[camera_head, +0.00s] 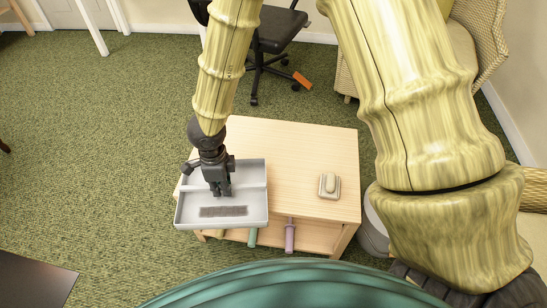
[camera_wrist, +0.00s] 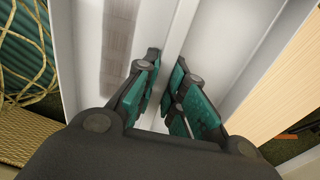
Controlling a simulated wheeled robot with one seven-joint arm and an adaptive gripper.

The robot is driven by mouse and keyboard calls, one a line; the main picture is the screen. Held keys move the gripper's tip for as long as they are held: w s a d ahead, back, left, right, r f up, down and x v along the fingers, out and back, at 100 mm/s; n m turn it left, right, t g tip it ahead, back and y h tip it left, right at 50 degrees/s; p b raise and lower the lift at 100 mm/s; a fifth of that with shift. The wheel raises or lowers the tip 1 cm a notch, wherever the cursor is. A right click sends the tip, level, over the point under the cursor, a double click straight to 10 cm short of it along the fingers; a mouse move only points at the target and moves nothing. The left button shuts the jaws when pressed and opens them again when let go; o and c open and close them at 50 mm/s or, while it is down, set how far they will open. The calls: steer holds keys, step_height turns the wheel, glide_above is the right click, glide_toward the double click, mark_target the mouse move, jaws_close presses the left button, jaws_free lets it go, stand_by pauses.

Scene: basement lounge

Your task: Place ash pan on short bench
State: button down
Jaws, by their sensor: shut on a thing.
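The ash pan (camera_head: 257,202) is a light grey, shallow tray with a raised divider and a dark grey strip on its floor. My gripper (camera_head: 219,191) points down into it. In the wrist view, the teal-padded fingers (camera_wrist: 167,62) close on the thin divider of the pan (camera_wrist: 84,70). The pan is over the left part of a low light-wood bench or table (camera_head: 300,160), and its left side reaches past that edge. I cannot tell whether the pan touches the top. Which piece is the short bench is not certain.
A small dish with a pale soap-like bar (camera_head: 329,185) sits on the right of the wooden top. Green and purple handles (camera_head: 290,236) stick out below its front. A dark flat surface (camera_head: 35,279) is at lower left. An office chair (camera_head: 275,35) stands behind.

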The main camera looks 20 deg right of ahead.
steer(key=shift+s+d+m, duration=0.1)
steer(key=shift+d+m, duration=0.25)
steer(key=shift+m, duration=0.75)
steer(key=shift+w+d, duration=0.2)
steer(key=w+d, duration=0.3)
steer(key=w+d+f+b, duration=0.1)
steer(key=w+d, duration=0.3)
steer(key=w+d+b, duration=0.1)
steer(key=w+d, duration=0.2)
steer(key=w, duration=0.1)
steer(key=shift+d+f, duration=0.3)
steer(key=shift+d, duration=0.1)
steer(key=shift+f+b, duration=1.1)
steer(key=shift+f, duration=0.7)
steer(key=shift+r, duration=0.1)
steer(key=c, duration=1.8)
jaws_free()
steer(key=o, duration=0.3)
